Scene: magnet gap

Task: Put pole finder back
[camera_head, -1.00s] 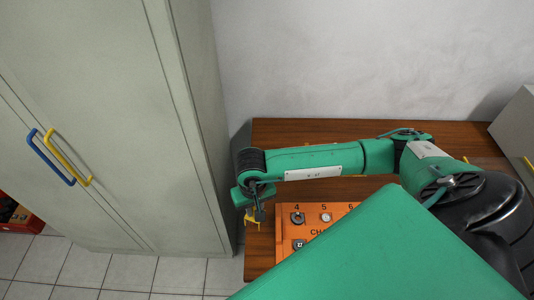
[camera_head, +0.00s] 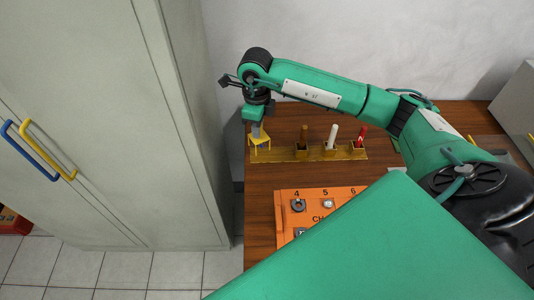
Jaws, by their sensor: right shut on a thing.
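My right gripper (camera_head: 259,139) hangs pointing down over the left end of a brass-coloured rack (camera_head: 315,154) on the wooden table. It is shut on a small grey piece (camera_head: 256,130), taken as the pole finder; its shape is mostly hidden by the gripper. I cannot tell whether it touches the rack. In the rack, a brown stick (camera_head: 304,134), a white stick (camera_head: 333,135) and a red stick (camera_head: 361,135) stand upright in separate holders to the right of the gripper. My left gripper is out of view.
An orange board (camera_head: 312,213) marked 4, 5, 6 with round pieces lies in front of the rack, partly hidden by my green body. A tall grey cabinet (camera_head: 110,120) with blue and yellow handles stands close at left. A wall is behind the table.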

